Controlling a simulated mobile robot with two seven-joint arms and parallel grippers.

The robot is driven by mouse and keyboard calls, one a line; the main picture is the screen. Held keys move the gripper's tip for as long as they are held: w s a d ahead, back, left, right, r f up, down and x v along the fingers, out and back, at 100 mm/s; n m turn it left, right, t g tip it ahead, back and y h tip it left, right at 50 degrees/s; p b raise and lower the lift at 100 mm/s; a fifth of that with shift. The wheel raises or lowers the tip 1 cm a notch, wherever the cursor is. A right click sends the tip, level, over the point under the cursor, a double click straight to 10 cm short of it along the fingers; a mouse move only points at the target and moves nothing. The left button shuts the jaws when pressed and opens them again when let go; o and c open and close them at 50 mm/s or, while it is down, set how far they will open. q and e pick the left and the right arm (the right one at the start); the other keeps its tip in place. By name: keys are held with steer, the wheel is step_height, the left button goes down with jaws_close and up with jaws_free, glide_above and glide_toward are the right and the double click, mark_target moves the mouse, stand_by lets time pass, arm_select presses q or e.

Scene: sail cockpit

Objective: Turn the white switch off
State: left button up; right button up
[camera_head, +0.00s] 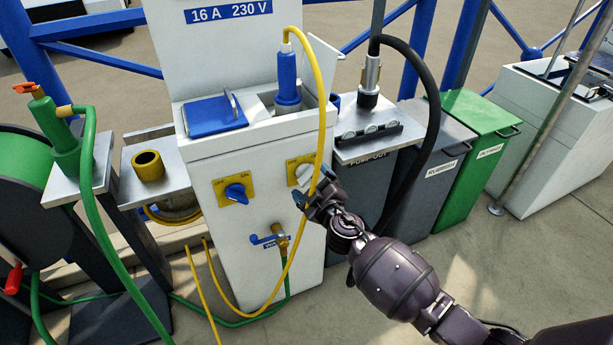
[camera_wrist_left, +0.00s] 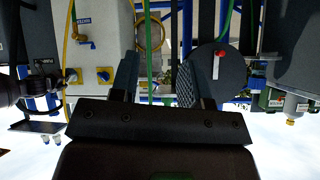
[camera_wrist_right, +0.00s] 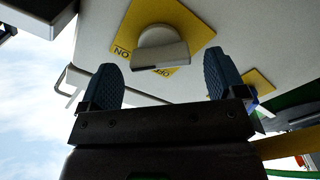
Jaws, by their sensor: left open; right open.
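The white switch (camera_head: 302,174) is a knob on a yellow plate on the front of the white power pedestal (camera_head: 240,270). My left gripper (camera_wrist_left: 157,75) is open and empty, and is outside the head view.
A blue switch (camera_head: 237,192) on a similar plate sits left of the white one. A yellow cable (camera_head: 322,90) hangs close to my right gripper. A tap (camera_head: 272,239) sits below. A black hose (camera_head: 425,120) curves at the right.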

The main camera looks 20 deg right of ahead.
mark_target(307, 175)
steer(key=shift+w+f, duration=0.1)
steer(key=shift+w, duration=0.85)
arm_select(q)
steer(key=shift+w+d, duration=0.1)
steer(key=shift+w, duration=0.25)
arm_select(e)
steer(key=shift+w, duration=0.5)
steer(key=shift+c, duration=0.3)
steer(key=shift+a, duration=0.1)
steer(key=c, duration=0.9)
arm_select(q)
steer(key=shift+s+f, duration=0.1)
steer(key=shift+s, duration=0.3)
arm_select(e)
steer(key=shift+o, duration=0.2)
